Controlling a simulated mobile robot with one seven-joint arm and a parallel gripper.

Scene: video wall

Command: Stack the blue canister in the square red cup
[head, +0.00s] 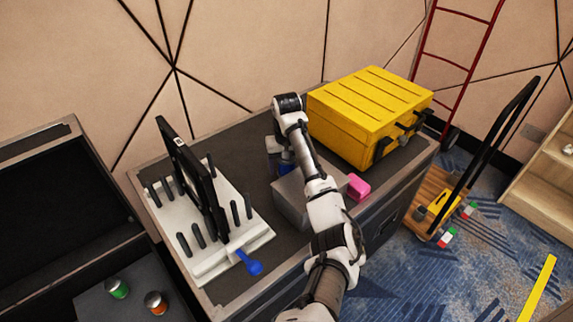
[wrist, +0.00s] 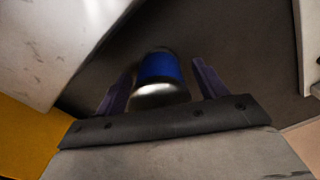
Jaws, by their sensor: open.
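The blue canister (wrist: 160,68), blue with a shiny metallic end, is on the dark case top in the wrist view. It lies between the two fingers of my gripper (wrist: 163,72), which is open, with a gap visible on each side. In the head view my gripper (head: 282,160) points down over the case top, and only a bit of the blue canister (head: 287,168) shows beside my arm. I cannot make out a square red cup in either view. A bright pink block-like object (head: 358,186) sits right of my arm, partly hidden by it; I cannot tell whether it is a cup.
A grey box (head: 290,203) stands close to my gripper, partly behind my arm. A yellow case (head: 365,112) is at right. A white pegged rack (head: 206,262) with a dark upright panel (head: 190,175) is at left. Green (head: 117,287) and orange (head: 155,302) cans stand lower left.

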